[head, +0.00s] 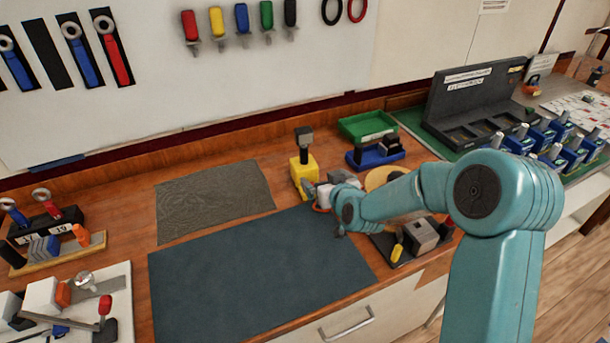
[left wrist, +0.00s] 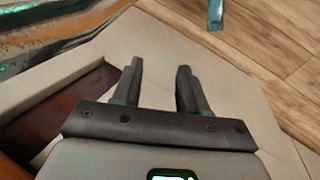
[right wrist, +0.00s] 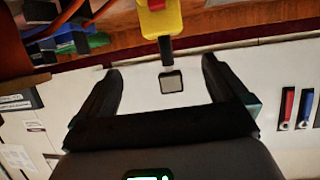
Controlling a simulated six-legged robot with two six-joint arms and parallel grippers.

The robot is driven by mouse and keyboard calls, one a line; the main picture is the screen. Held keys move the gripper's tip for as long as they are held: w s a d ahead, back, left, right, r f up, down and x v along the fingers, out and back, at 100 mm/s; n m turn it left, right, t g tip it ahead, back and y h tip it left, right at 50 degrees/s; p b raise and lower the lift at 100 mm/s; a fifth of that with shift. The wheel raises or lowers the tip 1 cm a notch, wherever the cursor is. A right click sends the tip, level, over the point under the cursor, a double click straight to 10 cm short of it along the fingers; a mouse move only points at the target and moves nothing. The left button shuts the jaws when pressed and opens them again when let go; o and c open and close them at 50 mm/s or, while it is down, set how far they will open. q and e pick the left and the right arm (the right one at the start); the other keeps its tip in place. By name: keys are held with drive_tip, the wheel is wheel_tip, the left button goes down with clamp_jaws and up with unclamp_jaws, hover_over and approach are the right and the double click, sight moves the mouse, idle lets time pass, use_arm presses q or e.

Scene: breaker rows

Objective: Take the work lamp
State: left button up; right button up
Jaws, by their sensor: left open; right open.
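The work lamp (head: 304,172) stands upright on the wooden bench in the head view, with a yellow body and a dark head on a short stem. In the right wrist view the picture is turned over, and the lamp's dark head with a pale square face (right wrist: 172,82) shows between the fingers with a gap on each side. My right gripper (right wrist: 162,68) is open and empty there. In the head view my right gripper (head: 322,192) is beside the lamp's body, partly hidden by its wrist. My left gripper (left wrist: 160,70) is open and empty, seen only in the left wrist view.
A dark blue mat (head: 260,275) and a grey textured mat (head: 215,200) lie left of the lamp. A green tray (head: 366,127) and a blue holder (head: 375,155) stand to its right. A dark fixture with a grey block (head: 422,236) is near the front edge.

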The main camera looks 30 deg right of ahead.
drive_tip(key=p, duration=0.2)
approach(306, 167)
drive_tip(key=x, duration=0.4)
drive_tip(key=shift+d, duration=0.3)
drive_tip(key=shift+w, duration=0.1)
drive_tip(key=shift+r, duration=0.15)
drive_tip(key=shift+w+a, duration=0.15)
drive_tip(key=shift+w, duration=0.1)
drive_tip(key=p+x, duration=0.1)
drive_tip(key=x, duration=0.1)
drive_tip(key=p+x, duration=0.1)
drive_tip(key=x, duration=0.1)
drive_tip(key=shift+w+f, duration=0.1)
drive_tip(key=shift+f, duration=0.45)
drive_tip(key=shift+w, duration=0.15)
drive_tip(key=shift+w+f, duration=0.1)
drive_tip(key=shift+w, duration=0.05)
drive_tip(key=shift+w+f, duration=0.1)
drive_tip(key=c, duration=1.3)
drive_tip(key=shift+r, duration=0.25)
drive_tip(key=shift+c, duration=0.2)
